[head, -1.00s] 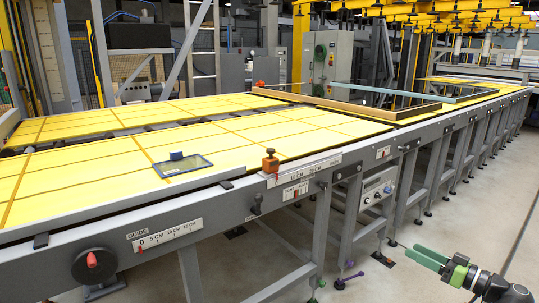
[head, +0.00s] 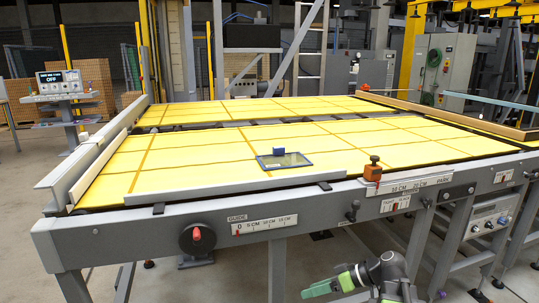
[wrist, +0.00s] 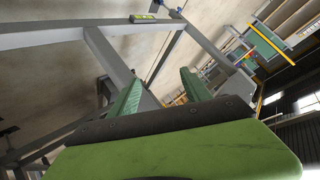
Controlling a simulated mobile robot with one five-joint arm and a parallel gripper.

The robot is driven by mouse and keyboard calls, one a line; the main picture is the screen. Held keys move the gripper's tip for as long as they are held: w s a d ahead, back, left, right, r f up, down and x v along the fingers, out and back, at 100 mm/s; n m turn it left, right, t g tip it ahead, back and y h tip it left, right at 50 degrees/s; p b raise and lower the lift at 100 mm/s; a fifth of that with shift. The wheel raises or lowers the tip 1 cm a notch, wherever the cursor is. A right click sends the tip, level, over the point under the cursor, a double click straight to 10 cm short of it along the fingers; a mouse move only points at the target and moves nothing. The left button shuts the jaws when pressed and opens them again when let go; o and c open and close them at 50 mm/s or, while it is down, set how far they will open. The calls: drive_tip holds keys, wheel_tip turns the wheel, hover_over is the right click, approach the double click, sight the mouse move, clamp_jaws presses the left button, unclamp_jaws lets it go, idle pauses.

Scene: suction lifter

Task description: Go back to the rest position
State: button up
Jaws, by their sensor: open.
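My gripper (head: 325,286) is in the lower middle of the head view, in front of the long table's front side and below its top. Its green fingers point left and hold nothing. In the wrist view my gripper (wrist: 158,92) shows two green fingers spread apart, with grey table legs and the floor beyond them. Part of my arm is cut off by the bottom edge of the head view.
A yellow-topped table (head: 210,155) fills the middle. A small framed glass pane (head: 284,161) with a blue block (head: 279,151) lies on it. An orange-knobbed stop (head: 374,170) stands at the front rail. A screen console (head: 62,86) stands back left. Floor is clear at lower left.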

drive_tip(key=s+a+f+m+g+h, duration=0.25)
drive_tip(key=s+a+f+h, duration=0.3)
drive_tip(key=a+f, duration=0.3)
drive_tip(key=d+f+m+h, duration=0.2)
drive_tip(key=d+m+h, duration=0.4)
drive_tip(key=d, duration=0.4)
wheel_tip(320, 180, up, 26)
drive_tip(key=p, duration=2.6)
drive_tip(key=shift+w+a+f, duration=0.15)
drive_tip(key=shift+w+a, duration=0.05)
drive_tip(key=shift+w, duration=0.25)
drive_tip(key=shift+g+y, duration=0.25)
